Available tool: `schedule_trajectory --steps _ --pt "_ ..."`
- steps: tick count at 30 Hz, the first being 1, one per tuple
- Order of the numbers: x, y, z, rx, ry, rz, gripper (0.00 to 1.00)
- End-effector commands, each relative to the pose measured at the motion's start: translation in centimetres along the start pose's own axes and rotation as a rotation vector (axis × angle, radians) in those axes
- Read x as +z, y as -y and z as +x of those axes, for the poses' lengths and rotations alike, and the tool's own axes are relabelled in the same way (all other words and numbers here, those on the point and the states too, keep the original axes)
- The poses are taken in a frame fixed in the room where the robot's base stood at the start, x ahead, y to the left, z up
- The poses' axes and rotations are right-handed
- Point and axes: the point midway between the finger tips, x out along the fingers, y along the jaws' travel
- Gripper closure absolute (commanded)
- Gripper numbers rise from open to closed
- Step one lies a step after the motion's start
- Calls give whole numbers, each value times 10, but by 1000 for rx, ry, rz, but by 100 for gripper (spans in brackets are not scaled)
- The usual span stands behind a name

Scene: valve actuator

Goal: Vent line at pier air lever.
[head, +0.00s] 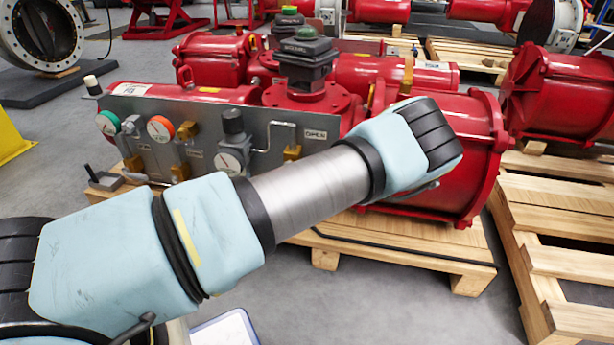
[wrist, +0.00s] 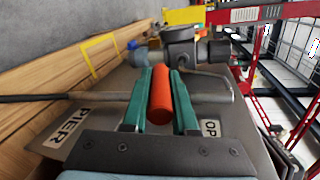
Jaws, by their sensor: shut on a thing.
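An orange lever handle (wrist: 160,97) stands between the two teal fingers of my gripper (wrist: 160,80) in the wrist view. The gripper is shut on it, with one finger along each side. A grey panel (wrist: 110,150) lies behind, with a label reading PIER (wrist: 70,127) at left and a partly hidden label starting OP (wrist: 211,128) at right. A grey valve body (wrist: 181,47) and thin pipe (wrist: 215,98) sit just beyond the handle. In the head view, my gripper and the held handle are hidden by my arm.
The grey gauge panel (head: 262,115) is on a red actuator (head: 450,160), which rests on a wooden pallet (head: 400,237). Several gauges and fittings crowd the panel. Another pallet (head: 565,255) stands at right. Floor is clear at lower centre.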

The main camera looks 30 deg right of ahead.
Motion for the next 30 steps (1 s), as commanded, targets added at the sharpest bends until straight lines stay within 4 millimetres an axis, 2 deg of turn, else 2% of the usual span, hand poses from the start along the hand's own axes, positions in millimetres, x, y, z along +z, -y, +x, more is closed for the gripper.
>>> schedule_trajectory --steps 1,3,24,25,30 --pt "-2 -7 1 -23 4 0 100" --pt "-2 -8 1 -51 12 1 100" --pt "-2 -8 1 -113 30 3 100" --pt "-2 -8 1 -113 30 3 70" --pt "-2 -8 1 -112 31 3 51"
